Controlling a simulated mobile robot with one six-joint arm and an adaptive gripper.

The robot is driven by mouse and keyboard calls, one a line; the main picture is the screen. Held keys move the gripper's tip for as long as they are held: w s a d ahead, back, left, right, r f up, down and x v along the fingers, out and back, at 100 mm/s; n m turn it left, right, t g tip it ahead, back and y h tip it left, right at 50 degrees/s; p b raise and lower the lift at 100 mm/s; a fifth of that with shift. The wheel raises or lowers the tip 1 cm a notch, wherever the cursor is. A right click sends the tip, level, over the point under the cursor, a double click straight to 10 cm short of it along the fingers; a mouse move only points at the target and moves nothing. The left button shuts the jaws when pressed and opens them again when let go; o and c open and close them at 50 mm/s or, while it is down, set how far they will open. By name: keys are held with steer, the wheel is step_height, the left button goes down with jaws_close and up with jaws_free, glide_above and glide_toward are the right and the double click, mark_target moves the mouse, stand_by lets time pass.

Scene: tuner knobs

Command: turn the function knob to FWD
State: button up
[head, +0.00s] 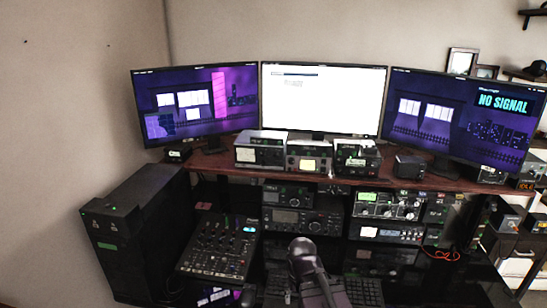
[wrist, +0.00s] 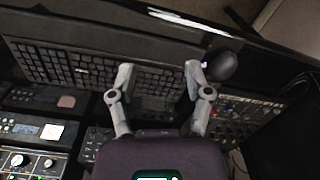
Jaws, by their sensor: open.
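The function knob and its FWD mark cannot be made out; the labels are too small to read. Several units with knobs stand in the rack, among them a silver-faced unit (head: 388,206) right of centre in the head view. In the wrist view, a unit with pale-ringed knobs (wrist: 30,162) shows at lower left. My gripper (wrist: 158,78) is open and empty, its two fingers apart over the desk near a black keyboard (wrist: 65,66). In the head view, my arm stands in front of the rack at bottom centre, and the fingertips are not clear there.
A mixer (head: 217,247) lies left of my arm, with a black tower case (head: 135,238) beyond it. A black mouse (wrist: 223,66) is close to the right finger. Small boxes (head: 260,150) and three monitors (head: 323,100) stand on the shelf above. Orange cables (head: 440,255) hang at right.

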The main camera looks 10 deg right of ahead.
mark_target(275, 155)
steer(key=w+a+r+m+t+y+p, duration=0.1)
steer(key=w+a+r+m+t+y, duration=0.1)
steer(key=w+a+r+m+t, duration=0.35)
steer(key=w+a+r+m+t+y+p, duration=0.1)
steer(key=w+a+r+m+t+y, duration=0.15)
steer(key=w, duration=0.65)
steer(key=w+a+r+m+t+y+p, duration=0.1)
steer(key=w+a+r+m+t+y, duration=0.15)
steer(key=w+a+r+m, duration=0.35)
steer(key=w+d+r+m+t+h+p, duration=0.1)
steer(key=w+d+r+m+t+h, duration=0.2)
steer(key=w+r+m+t, duration=0.35)
steer(key=w+d+r+m+h, duration=0.1)
steer(key=d+m+h, duration=0.1)
steer(key=m, duration=0.5)
steer(key=w+d+r+m+h+p, duration=0.1)
steer(key=w+d+m+h, duration=0.1)
steer(key=m+h, duration=0.3)
steer(key=w+d+r+m+h+p, duration=0.1)
steer(key=w+d+r+m+h, duration=0.1)
steer(key=m, duration=0.7)
steer(key=shift+d+h, duration=0.45)
steer(key=shift+h, duration=0.35)
steer(key=shift+w+r, duration=0.1)
steer(key=shift+w, duration=0.05)
steer(key=x, duration=1.3)
steer(key=shift+w+d, duration=0.2)
